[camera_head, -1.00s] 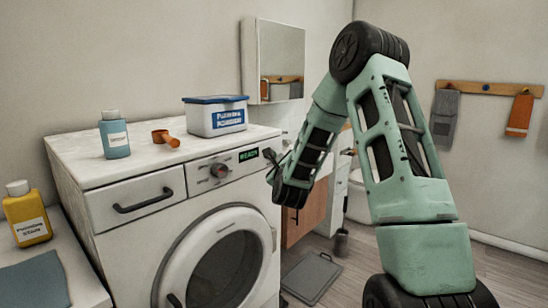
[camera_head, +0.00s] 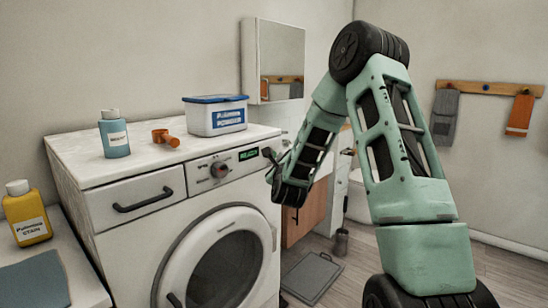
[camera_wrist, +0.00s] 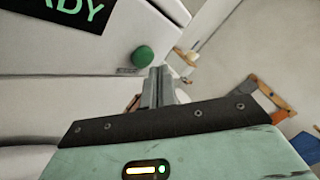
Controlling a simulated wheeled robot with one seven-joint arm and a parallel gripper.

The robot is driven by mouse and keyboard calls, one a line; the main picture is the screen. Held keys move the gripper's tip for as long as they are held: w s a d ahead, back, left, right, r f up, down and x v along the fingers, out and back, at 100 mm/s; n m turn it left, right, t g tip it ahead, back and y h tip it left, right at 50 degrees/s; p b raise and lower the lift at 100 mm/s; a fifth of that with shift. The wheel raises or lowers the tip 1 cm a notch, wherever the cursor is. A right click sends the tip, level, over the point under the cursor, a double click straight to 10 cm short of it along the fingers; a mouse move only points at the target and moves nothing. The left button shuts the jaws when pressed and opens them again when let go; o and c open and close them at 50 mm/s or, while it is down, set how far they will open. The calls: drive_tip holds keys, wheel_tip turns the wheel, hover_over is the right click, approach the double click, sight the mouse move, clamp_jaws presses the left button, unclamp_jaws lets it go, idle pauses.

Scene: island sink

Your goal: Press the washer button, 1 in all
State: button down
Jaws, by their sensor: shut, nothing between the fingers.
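The white washer (camera_head: 185,225) stands at the left with its round door shut. Its panel has a knob (camera_head: 219,170) and a dark display (camera_head: 249,154) with green letters; the display also shows cut off in the wrist view (camera_wrist: 75,12). In the wrist view a round green button (camera_wrist: 143,56) sits on the white panel, right of the display. My gripper (camera_wrist: 158,72) is shut and empty, its tips just below and right of the button in the picture; whether they touch it I cannot tell. In the head view my gripper (camera_head: 268,155) is at the panel's right end and hides the button.
On the washer top stand a blue bottle (camera_head: 115,134), an orange scoop (camera_head: 165,138) and a white tub with blue lid (camera_head: 216,116). A yellow bottle (camera_head: 27,213) is at the far left. A grey scale-like slab (camera_head: 312,278) lies on the floor.

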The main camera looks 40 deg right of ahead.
drive_tip(key=shift+w, duration=0.3)
